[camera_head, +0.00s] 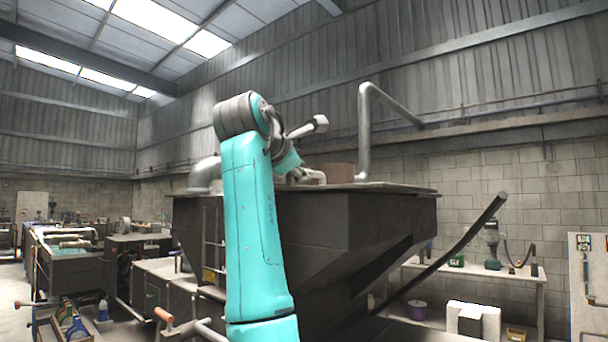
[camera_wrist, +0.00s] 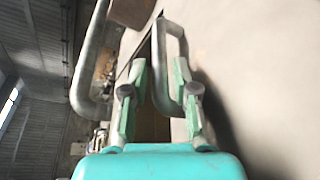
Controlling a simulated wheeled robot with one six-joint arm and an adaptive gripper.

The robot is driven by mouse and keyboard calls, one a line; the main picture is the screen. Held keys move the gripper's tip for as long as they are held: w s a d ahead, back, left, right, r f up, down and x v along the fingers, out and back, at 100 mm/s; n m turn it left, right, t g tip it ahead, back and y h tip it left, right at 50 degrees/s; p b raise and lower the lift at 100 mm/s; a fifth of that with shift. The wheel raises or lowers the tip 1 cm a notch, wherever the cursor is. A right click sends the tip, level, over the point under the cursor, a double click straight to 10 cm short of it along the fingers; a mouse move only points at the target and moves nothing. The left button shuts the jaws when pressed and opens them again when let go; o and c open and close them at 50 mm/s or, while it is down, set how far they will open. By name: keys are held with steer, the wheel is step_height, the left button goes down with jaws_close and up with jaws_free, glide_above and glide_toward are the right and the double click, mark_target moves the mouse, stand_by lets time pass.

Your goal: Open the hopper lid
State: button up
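The dark hopper (camera_head: 320,220) fills the middle of the head view, behind my turquoise arm. My gripper (camera_wrist: 161,75) is open, its two green-padded fingers standing apart at the hopper top. A grey U-shaped handle (camera_wrist: 159,50) rises from a pale flat panel (camera_wrist: 245,60), which looks like the lid. The handle lies between the fingers, and the right fingertip overlaps its right leg in the picture. I cannot tell whether they touch. In the head view my gripper (camera_head: 290,165) is small and partly hidden by my arm.
A tall bent pipe (camera_head: 366,130) rises from the hopper's far side; a grey pipe (camera_wrist: 88,70) runs left of my gripper in the wrist view.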

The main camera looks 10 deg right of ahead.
steer(key=v, duration=0.8)
steer(key=shift+s+a, duration=0.1)
